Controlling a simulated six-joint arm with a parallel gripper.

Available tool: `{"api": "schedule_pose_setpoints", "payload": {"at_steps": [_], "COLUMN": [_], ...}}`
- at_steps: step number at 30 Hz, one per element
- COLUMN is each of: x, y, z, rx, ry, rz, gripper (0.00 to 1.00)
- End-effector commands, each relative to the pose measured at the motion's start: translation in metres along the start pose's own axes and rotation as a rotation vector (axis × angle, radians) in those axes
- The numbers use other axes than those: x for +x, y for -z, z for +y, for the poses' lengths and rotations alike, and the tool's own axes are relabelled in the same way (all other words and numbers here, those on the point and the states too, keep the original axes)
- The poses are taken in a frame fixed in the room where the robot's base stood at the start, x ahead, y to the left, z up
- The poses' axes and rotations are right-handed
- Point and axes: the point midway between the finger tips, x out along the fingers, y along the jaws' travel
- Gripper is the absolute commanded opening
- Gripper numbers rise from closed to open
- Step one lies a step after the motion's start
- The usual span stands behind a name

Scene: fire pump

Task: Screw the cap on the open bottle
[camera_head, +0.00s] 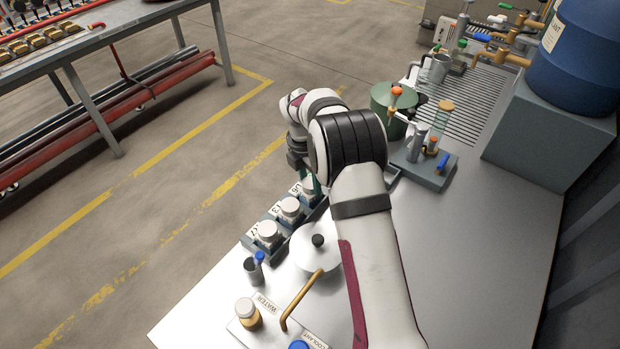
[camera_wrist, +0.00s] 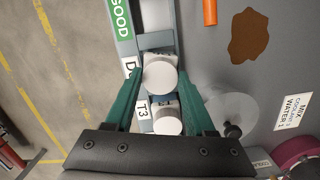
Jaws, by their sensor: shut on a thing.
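My gripper (camera_wrist: 161,74) points down over the rack (camera_wrist: 150,40), its green fingers shut on a white round cap (camera_wrist: 160,76). Under the cap is the far bottle of the row; the cap hides its neck, so I cannot tell whether the cap is seated or turned on. A second white-capped bottle (camera_wrist: 168,122) stands just nearer, with a T3 label beside it. In the head view the row holds a near bottle (camera_head: 267,233), a middle bottle (camera_head: 290,209) and a far bottle (camera_head: 309,187), all white on top. My arm hides most of the gripper there.
A round lid with a black knob (camera_head: 318,262) lies right of the rack. A green pot (camera_head: 388,98) and a small stand (camera_head: 422,165) are beyond.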

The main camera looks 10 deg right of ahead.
Motion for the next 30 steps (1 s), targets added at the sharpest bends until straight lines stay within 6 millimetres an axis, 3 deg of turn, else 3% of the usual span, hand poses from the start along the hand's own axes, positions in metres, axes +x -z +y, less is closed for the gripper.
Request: {"api": "schedule_pose_setpoints", "payload": {"at_steps": [3, 10, 16, 23, 30], "x": [0.0, 0.0, 0.0004, 0.0003, 0.001], "y": [-0.0003, -0.0003, -0.0005, -0.0004, -0.0008], "z": [0.0003, 0.0006, 0.0013, 0.0012, 0.0019], "rx": [0.097, 0.134, 0.481, 0.503, 0.888], "ry": [0.012, 0.016, 0.058, 0.06, 0.108], "rz": [-0.001, -0.001, -0.001, -0.001, 0.0], "gripper": [0.06, 0.06, 0.06, 0.06, 0.06]}}
